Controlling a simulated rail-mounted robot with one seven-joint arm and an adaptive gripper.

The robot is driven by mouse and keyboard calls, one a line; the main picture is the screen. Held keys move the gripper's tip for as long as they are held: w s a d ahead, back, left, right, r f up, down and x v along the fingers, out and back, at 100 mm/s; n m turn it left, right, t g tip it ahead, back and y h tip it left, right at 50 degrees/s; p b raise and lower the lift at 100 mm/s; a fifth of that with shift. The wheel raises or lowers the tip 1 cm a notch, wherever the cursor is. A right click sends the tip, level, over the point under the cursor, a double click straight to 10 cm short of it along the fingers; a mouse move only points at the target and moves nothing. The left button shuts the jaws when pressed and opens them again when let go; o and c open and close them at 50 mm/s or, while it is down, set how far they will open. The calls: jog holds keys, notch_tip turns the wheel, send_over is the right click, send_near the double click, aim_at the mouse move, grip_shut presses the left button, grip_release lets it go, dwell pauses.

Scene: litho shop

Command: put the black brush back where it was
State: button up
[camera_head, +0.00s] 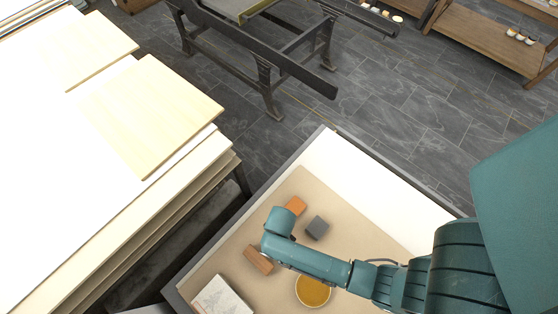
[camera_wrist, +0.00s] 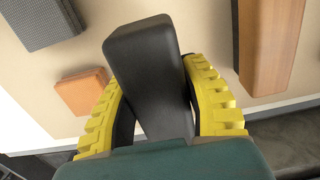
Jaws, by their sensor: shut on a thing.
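The black brush (camera_wrist: 152,48) is a dark, smooth block-like piece in the wrist view. My gripper (camera_wrist: 155,82), with yellow ribbed fingers on either side, is shut on it. The brush points up the picture, and its lower end is hidden by the gripper's body. The beige mat lies behind it; I cannot tell how high the brush is above the mat. In the head view my arm reaches over the beige mat (camera_head: 350,215), and its wrist hides the fingers and the brush.
On the mat are an orange block (camera_head: 295,205), a dark grey block (camera_head: 317,228), a brown block (camera_head: 259,260), a bowl with yellow contents (camera_head: 313,290) and a pale slab (camera_head: 222,297). Bare mat shows around the blocks. A white-topped stack with boards (camera_head: 150,112) stands left.

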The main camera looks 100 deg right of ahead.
jog(key=shift+f+b, duration=0.35)
jog(key=shift+f, duration=1.9)
jog(key=shift+f, duration=0.1)
jog(key=o, duration=1)
jog(key=shift+c, duration=0.2)
notch_tip(320, 180, up, 12)
jog(key=shift+r+p, duration=0.1)
jog(key=shift+p, duration=0.9)
